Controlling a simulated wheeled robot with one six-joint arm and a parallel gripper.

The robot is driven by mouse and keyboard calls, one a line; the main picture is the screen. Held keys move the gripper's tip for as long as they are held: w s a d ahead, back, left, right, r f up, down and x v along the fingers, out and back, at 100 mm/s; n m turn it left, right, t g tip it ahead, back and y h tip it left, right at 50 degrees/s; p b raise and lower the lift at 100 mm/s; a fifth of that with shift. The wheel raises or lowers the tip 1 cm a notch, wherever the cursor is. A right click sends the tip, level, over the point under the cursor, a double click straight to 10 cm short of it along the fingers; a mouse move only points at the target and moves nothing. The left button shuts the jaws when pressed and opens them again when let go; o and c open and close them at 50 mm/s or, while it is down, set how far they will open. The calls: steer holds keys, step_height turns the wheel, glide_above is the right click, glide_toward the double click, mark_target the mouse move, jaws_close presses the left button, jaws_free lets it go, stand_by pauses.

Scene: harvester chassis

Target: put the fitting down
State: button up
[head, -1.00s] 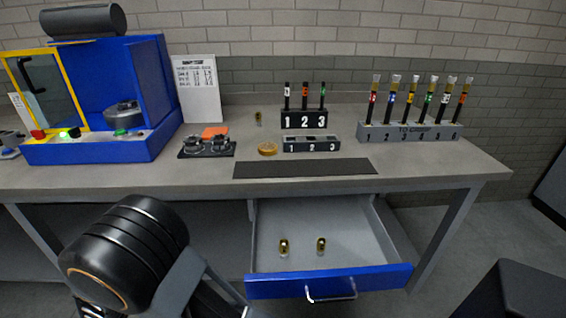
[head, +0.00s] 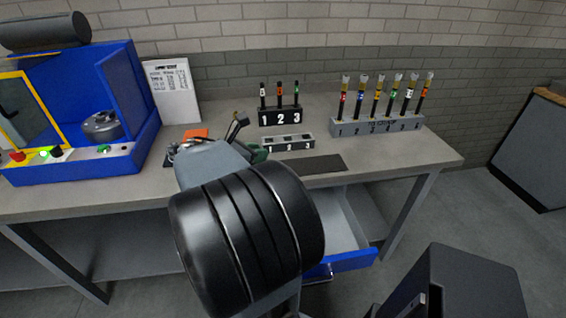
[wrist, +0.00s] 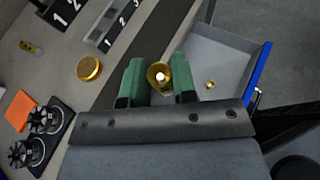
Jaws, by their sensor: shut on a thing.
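The fitting (wrist: 160,76) is a small brass piece with a round, flared top and a pale centre. In the wrist view my gripper (wrist: 159,80) is shut on it, with one green finger on each side. The held fitting appears over the bench's front edge, beside the open drawer. In the head view my arm hides the fitting, and only a bit of green finger shows by the grey 1-2-3 block. A second brass fitting (wrist: 210,85) is in the drawer (wrist: 225,52). Another small brass piece (wrist: 30,47) lies on the bench.
A round gold dish (wrist: 89,68) sits on the bench near the grey 1-2-3 block (head: 290,144). A black 1-2-3 rack (head: 280,117) and a long tube rack (head: 376,127) stand behind. A dark mat (head: 322,164) lies near the front edge. The blue machine (head: 120,75) is at left.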

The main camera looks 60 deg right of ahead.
steer(key=shift+s+d+r, duration=0.25)
steer(key=shift+s+r, duration=0.1)
steer(key=shift+s, duration=0.05)
steer(key=w+d+f, duration=0.4)
steer(key=w+f, duration=0.1)
steer(key=w+d+f, duration=0.4)
steer(key=d, duration=0.1)
steer(key=shift+w+d+f+p, duration=0.15)
steer(key=shift+w+f+p, duration=0.25)
steer(key=shift+f+g, duration=0.3)
steer(key=shift+f, duration=1.2)
steer(key=shift+f, duration=0.15)
steer(key=o, duration=0.9)
steer(key=shift+o, duration=0.2)
